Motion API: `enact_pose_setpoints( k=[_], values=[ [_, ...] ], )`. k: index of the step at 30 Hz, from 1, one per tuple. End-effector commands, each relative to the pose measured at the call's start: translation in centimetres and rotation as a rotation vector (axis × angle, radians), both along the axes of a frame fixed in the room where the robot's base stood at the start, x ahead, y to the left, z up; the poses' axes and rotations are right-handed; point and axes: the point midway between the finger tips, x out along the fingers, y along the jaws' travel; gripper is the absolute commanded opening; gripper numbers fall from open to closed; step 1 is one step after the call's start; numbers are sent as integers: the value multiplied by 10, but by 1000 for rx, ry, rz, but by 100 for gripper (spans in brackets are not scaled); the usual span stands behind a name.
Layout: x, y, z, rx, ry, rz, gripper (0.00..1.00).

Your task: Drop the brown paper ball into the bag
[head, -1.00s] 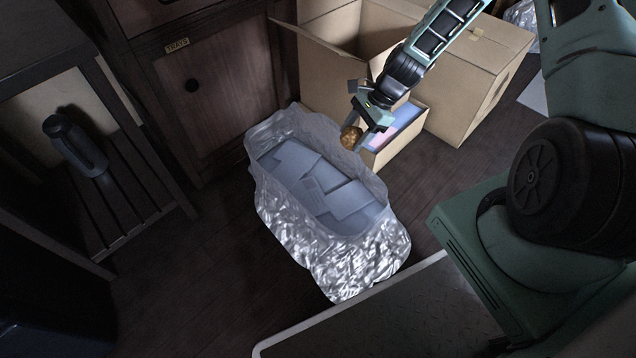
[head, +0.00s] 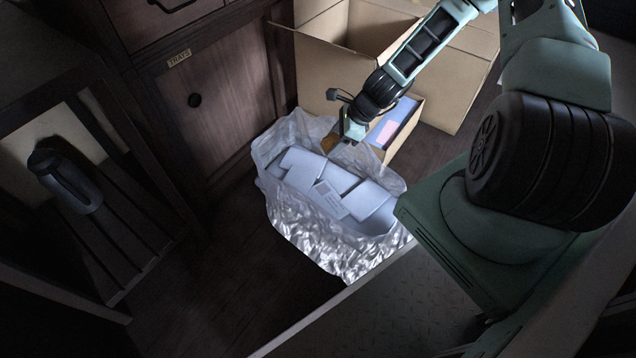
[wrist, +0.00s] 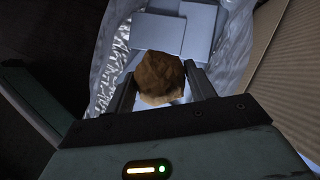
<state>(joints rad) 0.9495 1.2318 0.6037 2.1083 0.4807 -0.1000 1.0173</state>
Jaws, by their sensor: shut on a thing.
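The brown paper ball (wrist: 160,78) is between the two fingers of my gripper (wrist: 162,92) in the wrist view. In the head view my gripper (head: 340,140) is shut on the ball (head: 329,143), at the far rim of the bag. The bag (head: 318,243) is clear, crinkled plastic and stands open on the floor, with several pale envelopes or cards (head: 335,185) inside. In the wrist view the bag (wrist: 110,62) and pale cards (wrist: 160,33) lie beyond the ball. The ball's height above the cards is hard to tell.
A large open cardboard box (head: 440,85) stands behind the bag, with a smaller box (head: 408,142) holding coloured items beside it. A wooden cabinet (head: 225,90) is at the back left. A slatted shelf (head: 120,225) with a dark bottle (head: 65,180) stands left. Dark floor (head: 200,290) is clear.

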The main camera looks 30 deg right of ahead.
Motion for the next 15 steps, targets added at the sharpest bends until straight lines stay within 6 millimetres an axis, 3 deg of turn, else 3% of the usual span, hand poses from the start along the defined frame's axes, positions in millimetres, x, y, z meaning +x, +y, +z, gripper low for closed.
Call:
enact_pose_setpoints(
  k=[8,15],
  values=[
    [0,0,-16,0,0,2,34],
    [0,0,-44,0,0,2,34]
  ],
)
